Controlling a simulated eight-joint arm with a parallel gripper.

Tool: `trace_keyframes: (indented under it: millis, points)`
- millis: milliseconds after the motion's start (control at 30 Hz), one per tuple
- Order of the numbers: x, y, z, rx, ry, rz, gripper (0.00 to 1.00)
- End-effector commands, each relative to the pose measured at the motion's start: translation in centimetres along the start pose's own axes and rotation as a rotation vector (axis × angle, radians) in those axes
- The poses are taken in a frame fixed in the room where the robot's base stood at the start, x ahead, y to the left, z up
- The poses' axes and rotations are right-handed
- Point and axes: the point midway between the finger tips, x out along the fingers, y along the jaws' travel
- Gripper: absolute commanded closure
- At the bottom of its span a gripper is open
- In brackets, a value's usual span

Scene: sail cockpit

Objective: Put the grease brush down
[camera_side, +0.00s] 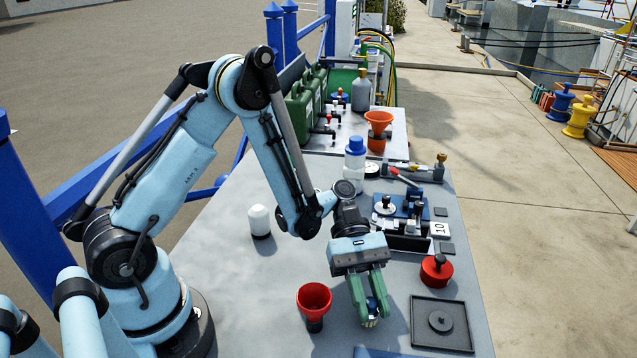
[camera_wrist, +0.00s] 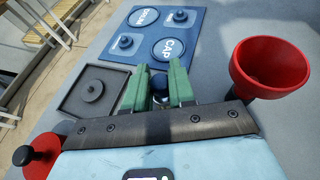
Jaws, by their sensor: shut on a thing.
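My gripper (camera_side: 371,311) points down over the front part of the grey table, and its green fingers are shut on the grease brush (camera_side: 375,304). The brush has a dark blue body, and pale bristles show just below the fingertips. I cannot tell whether the bristles touch the table.
A red funnel-shaped cup (camera_side: 314,297) stands close left of my gripper. A black square tray (camera_side: 425,338) and a red knobbed pot (camera_side: 434,271) are right. A blue mat (camera_wrist: 195,24) with marked circles lies at the front edge.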

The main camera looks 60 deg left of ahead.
Motion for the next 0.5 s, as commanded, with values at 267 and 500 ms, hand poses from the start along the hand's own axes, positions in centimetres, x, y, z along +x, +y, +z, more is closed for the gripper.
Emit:
trace_keyframes:
  millis: [267,500]
  points:
    - [0.2,-0.01,-0.48,0.0,0.0,0.0,1.0]
    - [0.36,0.0,-0.89,0.0,0.0,0.0,1.0]
